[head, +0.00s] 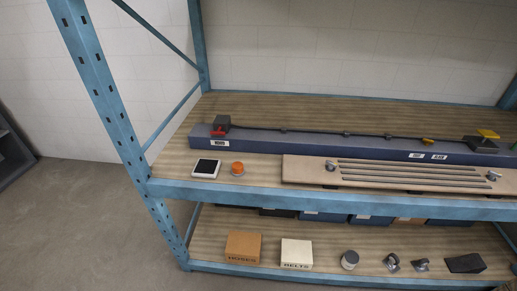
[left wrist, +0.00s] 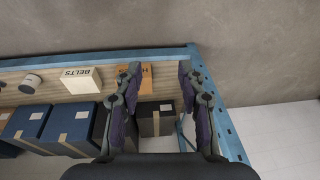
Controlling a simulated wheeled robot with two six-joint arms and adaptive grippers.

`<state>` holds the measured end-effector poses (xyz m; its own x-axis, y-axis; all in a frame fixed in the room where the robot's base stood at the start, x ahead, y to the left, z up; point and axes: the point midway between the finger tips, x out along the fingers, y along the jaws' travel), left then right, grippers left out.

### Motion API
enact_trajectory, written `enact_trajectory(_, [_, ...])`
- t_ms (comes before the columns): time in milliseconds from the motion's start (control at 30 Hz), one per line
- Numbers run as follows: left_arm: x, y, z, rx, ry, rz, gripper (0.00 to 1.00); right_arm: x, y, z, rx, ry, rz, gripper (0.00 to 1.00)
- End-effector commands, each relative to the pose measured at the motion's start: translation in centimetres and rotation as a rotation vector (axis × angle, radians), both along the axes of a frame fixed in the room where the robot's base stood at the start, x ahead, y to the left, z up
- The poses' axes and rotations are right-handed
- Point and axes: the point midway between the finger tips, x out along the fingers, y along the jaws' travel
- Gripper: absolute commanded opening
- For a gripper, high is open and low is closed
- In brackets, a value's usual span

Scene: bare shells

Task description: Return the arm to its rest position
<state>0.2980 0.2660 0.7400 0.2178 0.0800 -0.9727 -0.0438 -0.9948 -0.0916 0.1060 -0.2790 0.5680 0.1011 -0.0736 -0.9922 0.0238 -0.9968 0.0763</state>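My left gripper (left wrist: 158,78) shows in the left wrist view with its two dark, purple-padded fingers spread apart and nothing held between them. Beyond the fingers lies the lower shelf, seen upside down. The brown box (left wrist: 147,76) is partly hidden behind the left-hand finger, and the white BELTS box (left wrist: 80,79) is further left. I cannot tell the exact gap between the fingers and the shelf. Neither arm shows in the head view, and my right gripper is in no view.
The lower shelf bears the brown box (head: 243,247), BELTS box (head: 296,254) and a canister (head: 349,260).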

Motion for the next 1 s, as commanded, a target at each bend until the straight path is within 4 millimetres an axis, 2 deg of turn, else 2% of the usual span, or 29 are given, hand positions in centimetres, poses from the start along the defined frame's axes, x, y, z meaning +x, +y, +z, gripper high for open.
enact_trajectory(33, [-2.0, 0.3, -5.1, -0.002, 0.029, 0.006, 0.40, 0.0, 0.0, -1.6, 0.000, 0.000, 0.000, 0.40])
enact_trajectory(100, [-5.1, 0.7, -10.5, -0.004, 0.050, 0.013, 0.40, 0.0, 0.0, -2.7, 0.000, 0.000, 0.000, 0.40])
enact_trajectory(200, [-10.0, 1.0, -16.5, -0.006, 0.077, 0.019, 0.40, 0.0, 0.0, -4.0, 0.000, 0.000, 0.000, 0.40])
enact_trajectory(300, [-14.4, 1.2, -20.1, -0.010, 0.098, 0.025, 0.40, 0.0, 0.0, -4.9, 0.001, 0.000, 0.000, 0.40])
enact_trajectory(400, [-17.4, 1.2, -21.9, -0.010, 0.110, 0.028, 0.40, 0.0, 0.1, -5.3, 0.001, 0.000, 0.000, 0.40])
enact_trajectory(500, [-18.9, 1.2, -22.5, -0.012, 0.114, 0.030, 0.40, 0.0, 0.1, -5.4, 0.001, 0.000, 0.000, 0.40])
enact_trajectory(1000, [-19.2, 1.2, -22.5, -0.011, 0.116, 0.030, 0.40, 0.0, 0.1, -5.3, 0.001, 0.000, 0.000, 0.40])
